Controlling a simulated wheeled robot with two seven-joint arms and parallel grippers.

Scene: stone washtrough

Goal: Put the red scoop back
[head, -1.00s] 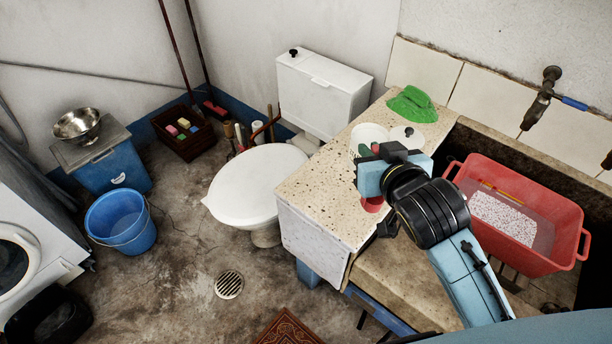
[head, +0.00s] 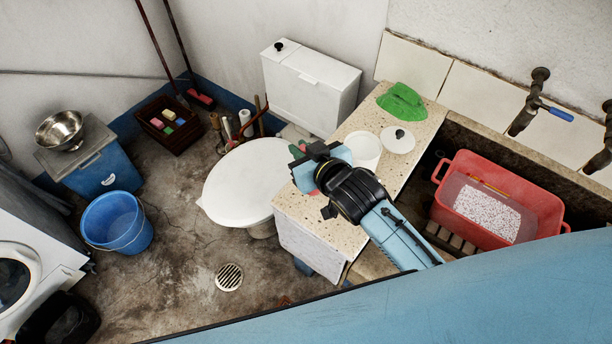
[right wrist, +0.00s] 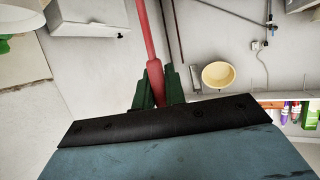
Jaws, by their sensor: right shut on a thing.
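My right gripper (head: 299,162) is over the left edge of the speckled worktop (head: 335,222), in front of the toilet. In the right wrist view its green fingers (right wrist: 156,88) are shut on the red handle of the scoop (right wrist: 147,40). The handle runs up out of the picture, and the scoop's bowl is not clear. In the head view only small red parts show by the gripper. A white open canister (head: 366,149) stands on the worktop, right of the gripper, apart from it. Its white lid (head: 398,146) lies beside it. My left gripper is not in view.
The toilet (head: 243,185) is left of the worktop. My blue arm covers the lower right.

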